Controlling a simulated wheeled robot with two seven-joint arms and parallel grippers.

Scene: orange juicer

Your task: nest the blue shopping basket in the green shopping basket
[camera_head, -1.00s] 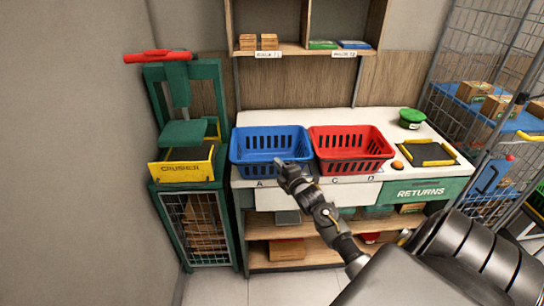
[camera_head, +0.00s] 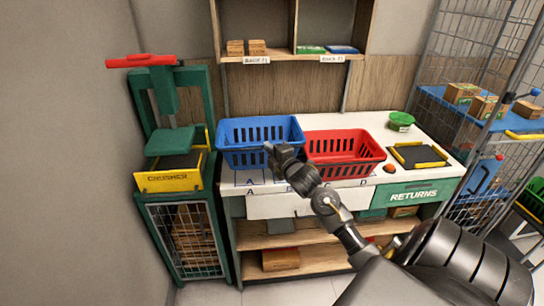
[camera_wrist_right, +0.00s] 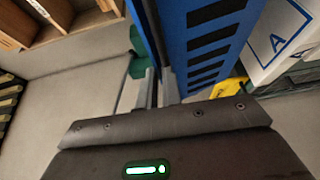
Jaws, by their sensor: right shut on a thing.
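The blue shopping basket (camera_head: 262,130) is upright at the left of the white counter, its bottom apparently raised, with the outlined spot A bare below its front. My right gripper (camera_head: 276,152) is shut on its front rim, towards the right corner. In the right wrist view the gripper (camera_wrist_right: 160,88) closes on the blue wall (camera_wrist_right: 205,18), whose slots run alongside. A green slotted thing (camera_head: 534,200), partly cut off at the right edge, may be the green shopping basket; I cannot tell for sure. My left gripper is not in view.
A red basket (camera_head: 345,142) stands on the counter close to the right of the blue one. A green crusher (camera_head: 172,180) stands at the left. A green tub (camera_head: 402,120) and a yellow-edged tray (camera_head: 420,157) are on the counter's right. Wire cages fill the right; a shelf hangs above.

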